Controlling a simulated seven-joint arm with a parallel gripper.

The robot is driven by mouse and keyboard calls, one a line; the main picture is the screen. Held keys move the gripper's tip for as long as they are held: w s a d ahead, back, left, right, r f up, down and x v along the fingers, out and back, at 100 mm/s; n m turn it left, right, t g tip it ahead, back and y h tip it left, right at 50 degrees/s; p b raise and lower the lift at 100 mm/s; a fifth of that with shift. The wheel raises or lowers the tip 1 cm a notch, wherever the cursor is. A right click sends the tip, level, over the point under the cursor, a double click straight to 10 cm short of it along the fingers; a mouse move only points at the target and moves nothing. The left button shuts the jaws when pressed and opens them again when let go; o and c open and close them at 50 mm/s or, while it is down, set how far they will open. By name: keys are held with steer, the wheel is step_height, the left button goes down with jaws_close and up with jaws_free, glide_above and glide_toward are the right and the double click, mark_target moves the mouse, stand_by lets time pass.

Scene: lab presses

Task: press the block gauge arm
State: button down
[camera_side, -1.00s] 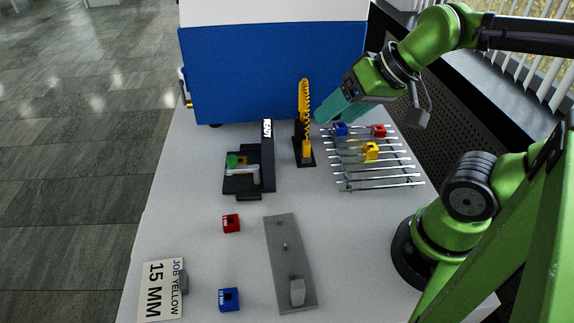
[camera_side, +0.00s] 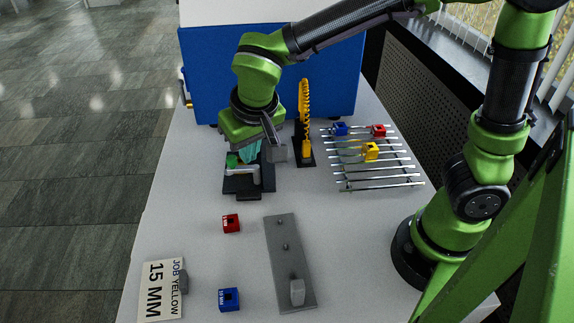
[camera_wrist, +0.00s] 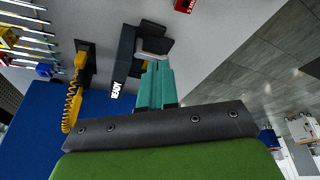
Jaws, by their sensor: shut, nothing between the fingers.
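The block gauge (camera_side: 240,186) is a black fixture on the white table in the side view, with a pale bent arm (camera_side: 255,171) and a green part (camera_side: 233,160) at its left. My gripper (camera_side: 251,158) is shut and empty, its teal fingers pointing down at the gauge, just behind the pale arm. In the wrist view the teal fingertips (camera_wrist: 158,66) reach towards the gauge (camera_wrist: 125,48) and overlap the edge of a light grey piece on it (camera_wrist: 152,47). Whether they touch it cannot be told. A display on the gauge reads READY.
A yellow device with a coiled cord (camera_side: 305,120) stands right of the gauge. A wire rack (camera_side: 375,183) holds blue, red and yellow blocks. A red block (camera_side: 231,223), a blue block (camera_side: 229,299), a grey plate (camera_side: 282,262) and a 15 MM card (camera_side: 158,290) lie in front. A blue cabinet (camera_side: 215,80) stands behind.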

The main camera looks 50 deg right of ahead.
steer(key=shift+w+d+r+m, duration=0.25)
steer(key=shift+w+r+m, duration=0.15)
steer(key=shift+m, duration=0.3)
glide_above(244, 170)
steer(key=a, duration=0.2)
steer(key=shift+f, duration=4.8)
steer(key=shift+s+a, duration=0.2)
steer(key=shift+s, duration=0.2)
